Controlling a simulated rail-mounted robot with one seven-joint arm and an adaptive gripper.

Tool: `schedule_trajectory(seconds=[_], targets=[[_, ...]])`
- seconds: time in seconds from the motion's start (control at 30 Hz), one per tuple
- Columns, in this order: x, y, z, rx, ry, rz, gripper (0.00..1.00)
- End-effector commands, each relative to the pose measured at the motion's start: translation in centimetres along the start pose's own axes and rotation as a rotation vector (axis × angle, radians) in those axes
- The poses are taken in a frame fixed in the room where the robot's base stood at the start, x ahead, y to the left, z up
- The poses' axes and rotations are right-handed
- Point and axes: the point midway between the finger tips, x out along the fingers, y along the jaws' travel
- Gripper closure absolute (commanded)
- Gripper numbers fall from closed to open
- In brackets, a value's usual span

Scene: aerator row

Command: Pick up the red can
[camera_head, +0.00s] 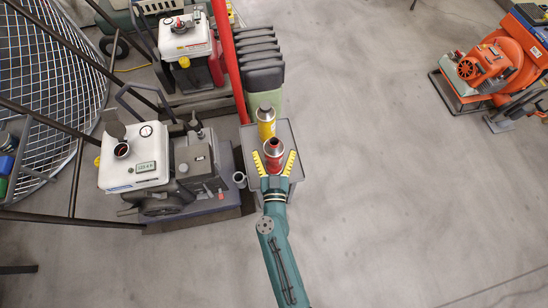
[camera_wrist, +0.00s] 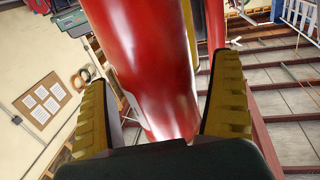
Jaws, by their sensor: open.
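The red can (camera_head: 273,149) stands upright on a small grey stand in the head view, with a dark opening on top. My gripper (camera_head: 274,163) is open, with its yellow-padded fingers on either side of the can. In the wrist view the red can (camera_wrist: 150,60) fills the middle, between the two fingers of my gripper (camera_wrist: 160,110). A gap shows between the can and the left finger; contact at the right finger cannot be told. The can's lower part is hidden in the head view.
A yellow can (camera_head: 266,124) stands just behind the red can on the grey stand (camera_head: 287,134). A white engine unit (camera_head: 135,165) is to the left. Open floor (camera_head: 400,180) lies to the right.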

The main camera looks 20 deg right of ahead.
Motion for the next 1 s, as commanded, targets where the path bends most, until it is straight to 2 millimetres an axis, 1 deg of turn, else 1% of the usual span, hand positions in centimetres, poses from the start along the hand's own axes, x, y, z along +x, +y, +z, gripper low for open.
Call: schedule_trajectory(seconds=[0.2,0.23,0.37,0.4,0.47,0.5,0.57,0.6,0.87,1.0], targets=[[0.2,0.01,0.04,0.0,-0.003,0.0,0.06],[0.2,0.01,0.04,0.0,-0.003,0.0,0.07],[0.2,0.0,0.02,0.0,-0.002,0.0,0.32],[0.2,0.0,0.02,0.0,-0.002,0.0,0.4],[0.19,0.0,0.02,0.0,-0.002,0.0,0.51],[0.19,0.0,0.02,0.0,-0.002,0.0,0.59],[0.19,0.0,0.02,0.0,-0.002,0.0,0.7],[0.19,0.0,0.02,0.0,-0.002,0.0,0.78],[0.21,-0.01,-0.13,0.0,-0.001,0.0,0.79],[0.22,-0.01,-0.68,0.0,0.0,0.0,0.79]])
